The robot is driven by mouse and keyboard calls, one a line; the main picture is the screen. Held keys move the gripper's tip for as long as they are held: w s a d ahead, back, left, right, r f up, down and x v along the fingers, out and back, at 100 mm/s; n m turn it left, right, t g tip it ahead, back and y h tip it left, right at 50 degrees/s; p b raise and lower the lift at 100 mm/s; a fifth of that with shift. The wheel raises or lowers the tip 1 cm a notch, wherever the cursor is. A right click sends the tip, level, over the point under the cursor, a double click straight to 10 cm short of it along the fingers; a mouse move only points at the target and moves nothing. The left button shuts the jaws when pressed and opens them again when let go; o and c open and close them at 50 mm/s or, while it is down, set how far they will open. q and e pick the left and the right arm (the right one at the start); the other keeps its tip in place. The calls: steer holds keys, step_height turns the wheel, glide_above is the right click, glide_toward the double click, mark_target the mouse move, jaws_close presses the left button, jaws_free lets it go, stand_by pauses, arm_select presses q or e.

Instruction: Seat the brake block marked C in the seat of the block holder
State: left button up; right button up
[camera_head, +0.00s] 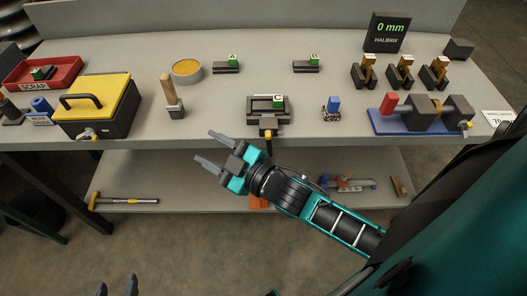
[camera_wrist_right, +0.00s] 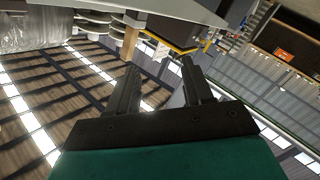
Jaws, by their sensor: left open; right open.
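The brake block marked C (camera_head: 277,98) is dark with a green-and-white label. It lies at the dark block holder (camera_head: 254,115) near the table's front edge, at mid table. It looks to be on or in the holder's frame; I cannot tell how deep it sits. My right gripper (camera_head: 202,153) is open and empty, in front of the table edge, below and left of the holder. Its spread fingers also show in the right wrist view (camera_wrist_right: 160,85). My left gripper (camera_head: 117,286) shows only its two fingertips at the bottom edge, apart and empty, far from the table.
Block A (camera_head: 227,68) and block B (camera_head: 306,66) lie further back. A yellow-lidded box (camera_head: 97,100), a wooden-handled tool (camera_head: 171,95), a small blue-topped item (camera_head: 332,106) and a blue-based assembly (camera_head: 420,122) stand around. A lower shelf (camera_head: 220,194) holds a hammer (camera_head: 125,200).

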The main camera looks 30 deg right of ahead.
steer(key=s+d+f+m+g+h, duration=0.2)
steer(key=s+f+m, duration=0.2)
steer(key=s+f, duration=0.1)
steer(key=s+d+f+m+g+h, duration=0.2)
steer(key=s+d+f+m+g, duration=0.1)
steer(key=s+f, duration=0.3)
step_height(320, 180, down, 2)
steer(key=shift+m+h, duration=0.3)
steer(key=shift+m, duration=0.3)
steer(key=shift+s, duration=0.1)
